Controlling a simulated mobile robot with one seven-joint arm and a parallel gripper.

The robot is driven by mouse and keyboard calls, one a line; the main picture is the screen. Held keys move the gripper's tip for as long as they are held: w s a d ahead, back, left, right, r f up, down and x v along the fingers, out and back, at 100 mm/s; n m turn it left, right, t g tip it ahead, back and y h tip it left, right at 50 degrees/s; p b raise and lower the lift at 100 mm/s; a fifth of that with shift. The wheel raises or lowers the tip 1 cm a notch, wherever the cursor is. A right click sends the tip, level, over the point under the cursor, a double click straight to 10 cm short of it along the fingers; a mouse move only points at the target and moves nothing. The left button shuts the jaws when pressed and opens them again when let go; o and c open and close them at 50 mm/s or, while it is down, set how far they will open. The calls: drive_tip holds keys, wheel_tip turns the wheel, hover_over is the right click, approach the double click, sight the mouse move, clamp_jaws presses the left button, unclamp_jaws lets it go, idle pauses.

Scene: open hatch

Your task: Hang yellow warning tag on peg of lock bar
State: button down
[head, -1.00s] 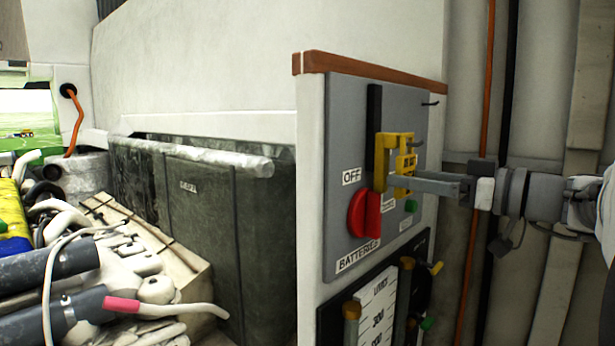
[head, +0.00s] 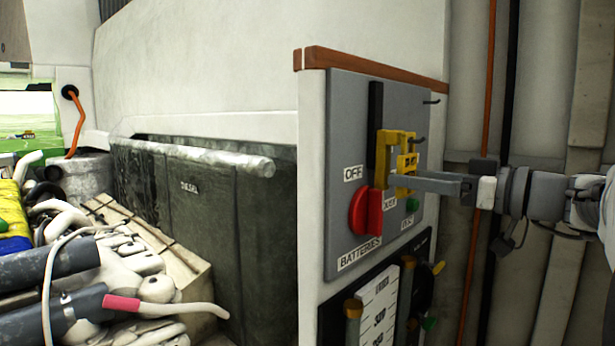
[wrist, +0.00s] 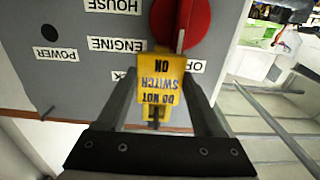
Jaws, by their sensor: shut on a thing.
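The yellow warning tag (head: 406,165) is between the fingers of my gripper (head: 402,182), in front of the grey switch panel. In the wrist view, the tag (wrist: 168,82) reads "DO NOT SWITCH ON" upside down, with a finger of my gripper (wrist: 162,76) on each side. The yellow lock bar (head: 382,158) stands on the panel above the red switch knob (head: 364,212), its upper arm reaching right beside the tag. A dark hook-like piece (head: 419,140) shows just right of the tag's top. I cannot tell whether the tag touches the lock bar or its peg.
The red knob (wrist: 180,22) is close to the tag in the wrist view. Another dark hook (head: 431,101) sticks out at the panel's upper right. A gauge board (head: 375,310) is below. Cables and pipes run down the wall at right.

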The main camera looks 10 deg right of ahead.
drive_tip(key=shift+f, duration=0.15)
idle(0.3)
drive_tip(key=shift+c, duration=2.2)
unclamp_jaws()
drive_tip(key=shift+o, duration=0.2)
drive_tip(key=shift+o, duration=0.6)
drive_tip(key=shift+o, duration=1.4)
